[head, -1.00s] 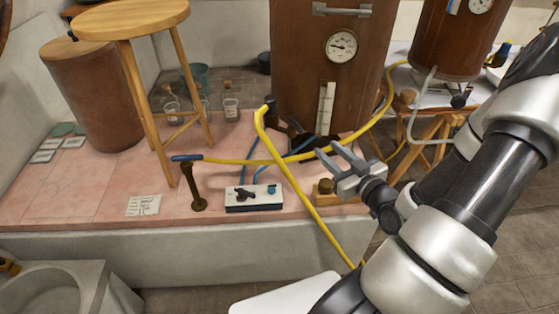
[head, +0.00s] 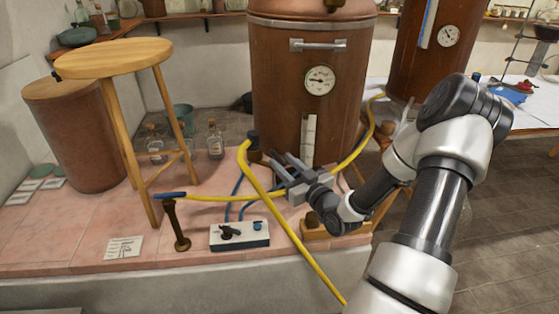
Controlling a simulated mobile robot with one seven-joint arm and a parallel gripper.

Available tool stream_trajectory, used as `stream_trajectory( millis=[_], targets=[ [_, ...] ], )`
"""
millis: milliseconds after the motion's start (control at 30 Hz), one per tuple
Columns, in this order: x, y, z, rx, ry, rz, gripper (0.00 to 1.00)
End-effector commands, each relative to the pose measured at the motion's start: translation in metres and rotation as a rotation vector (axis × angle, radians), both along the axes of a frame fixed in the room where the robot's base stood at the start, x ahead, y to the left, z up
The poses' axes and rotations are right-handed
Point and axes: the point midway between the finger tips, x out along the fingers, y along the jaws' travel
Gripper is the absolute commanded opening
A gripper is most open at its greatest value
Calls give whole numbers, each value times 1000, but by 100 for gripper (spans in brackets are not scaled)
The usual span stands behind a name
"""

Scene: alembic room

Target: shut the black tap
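A white box (head: 240,237) stands near the front edge of the pink tiled platform. A small black tap (head: 230,232) with a lever-like handle sits on its left part; the handle's exact angle is too small to tell. A blue knob (head: 258,225) sits to its right. My gripper (head: 276,166) is above and to the right of the box, in front of the copper boiler's base. Its two fingers are apart, with no object clearly held between them. It appears clear of the black tap. It hides dark fittings at the boiler's base.
A yellow hose (head: 288,232) crosses in front of the boiler (head: 275,70), close to the box and gripper. Blue tubes (head: 237,187) rise behind the box. A brass post (head: 177,226) and wooden stool (head: 113,58) stand left. A wooden block (head: 318,232) lies right.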

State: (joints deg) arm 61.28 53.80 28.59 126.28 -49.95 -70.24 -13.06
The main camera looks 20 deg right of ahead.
Motion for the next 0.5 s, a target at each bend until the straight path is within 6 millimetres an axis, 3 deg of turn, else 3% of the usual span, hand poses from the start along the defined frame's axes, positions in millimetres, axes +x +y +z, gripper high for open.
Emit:
stream_trajectory(
  millis=[200, 500],
  targets=[
    [24, 3, 0, 0, 1, 0, 32],
    [28, 4, 0, 0, 1, -1, 32]
  ],
)
